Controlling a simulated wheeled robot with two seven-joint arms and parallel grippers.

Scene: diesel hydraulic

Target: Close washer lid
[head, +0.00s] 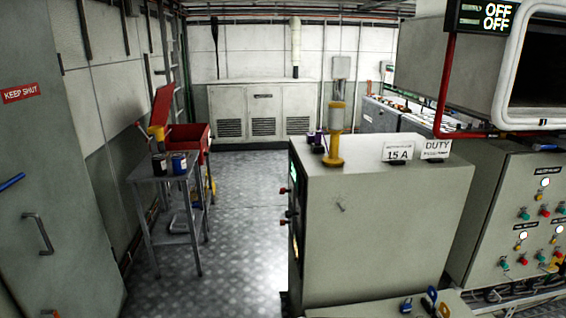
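A red washer, an open-topped basin (190,138), stands at the left, behind a small grey metal table. Its red lid (162,105) appears raised and tilted, standing up at the left side of the basin. The inside of the basin is mostly hidden from here. Neither of my grippers shows in the head view.
A large grey cabinet (370,230) stands at centre right. Clear metal floor (245,220) lies between. A grey door (50,170) borders the left.

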